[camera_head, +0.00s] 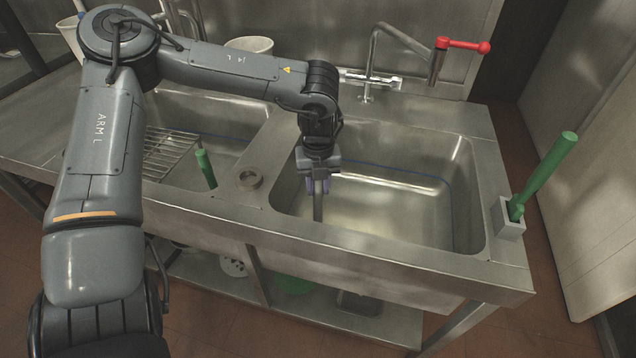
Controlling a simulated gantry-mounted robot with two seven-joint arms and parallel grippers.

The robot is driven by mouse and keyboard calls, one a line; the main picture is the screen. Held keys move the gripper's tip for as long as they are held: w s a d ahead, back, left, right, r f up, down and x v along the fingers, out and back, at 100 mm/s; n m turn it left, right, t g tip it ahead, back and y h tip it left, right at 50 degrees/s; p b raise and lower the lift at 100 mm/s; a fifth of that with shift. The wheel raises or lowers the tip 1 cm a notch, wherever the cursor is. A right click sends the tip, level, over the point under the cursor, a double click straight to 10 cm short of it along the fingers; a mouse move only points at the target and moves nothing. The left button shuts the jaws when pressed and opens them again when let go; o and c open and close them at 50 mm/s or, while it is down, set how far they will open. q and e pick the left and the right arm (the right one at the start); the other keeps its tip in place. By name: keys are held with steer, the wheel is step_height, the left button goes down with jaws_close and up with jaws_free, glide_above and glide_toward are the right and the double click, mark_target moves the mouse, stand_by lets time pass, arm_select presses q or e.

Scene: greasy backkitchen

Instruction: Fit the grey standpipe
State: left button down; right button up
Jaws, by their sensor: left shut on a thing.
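My left gripper (318,186) points down over the left part of the right basin (400,205). It is shut on the grey standpipe (318,208), a slim tube that hangs upright below the fingers. The standpipe's upper part is hidden by the gripper. I cannot tell whether its lower end touches the basin floor, and no drain hole shows clearly there. My right gripper is not in view.
The left basin holds a wire rack (170,153) and a green rod (206,168). Another green rod (545,172) leans in a grey holder (508,218) at right. A red-levered tap (437,62) stands behind.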

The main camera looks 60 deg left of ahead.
arm_select(q)
steer(key=shift+f, duration=0.15)
steer(key=c, duration=0.8)
jaws_free()
steer(key=shift+r, duration=0.5)
step_height(320, 180, up, 9)
steer(key=shift+r+p, duration=0.2)
steer(key=shift+p, duration=0.5)
steer(key=shift+r, duration=0.25)
